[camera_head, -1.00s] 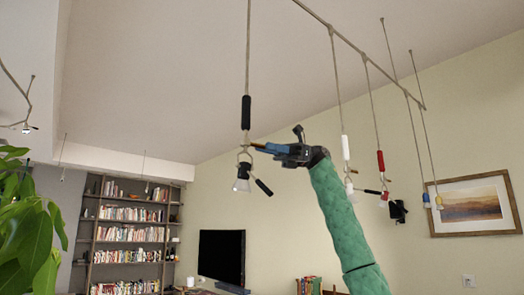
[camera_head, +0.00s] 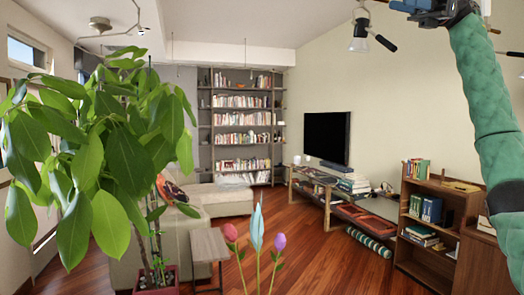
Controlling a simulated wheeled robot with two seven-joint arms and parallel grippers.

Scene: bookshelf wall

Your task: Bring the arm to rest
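My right arm, in a green sleeve, comes up along the right side of the head view. Its gripper (camera_head: 402,9) is at the top edge and partly cut off, so I cannot tell whether its fingers are open or shut. A hanging lamp (camera_head: 359,38) with a dark side handle is just left of and below the gripper. They look apart in the picture, but the depth between them is unclear. My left gripper is not in view.
A large leafy plant (camera_head: 110,150) fills the left foreground. Tulip-like flowers (camera_head: 256,228) stand at the bottom middle. A low bookcase (camera_head: 432,243) is behind my arm at right. A TV bench (camera_head: 325,192), sofa (camera_head: 185,225) and tall bookshelf (camera_head: 205,135) stand farther back.

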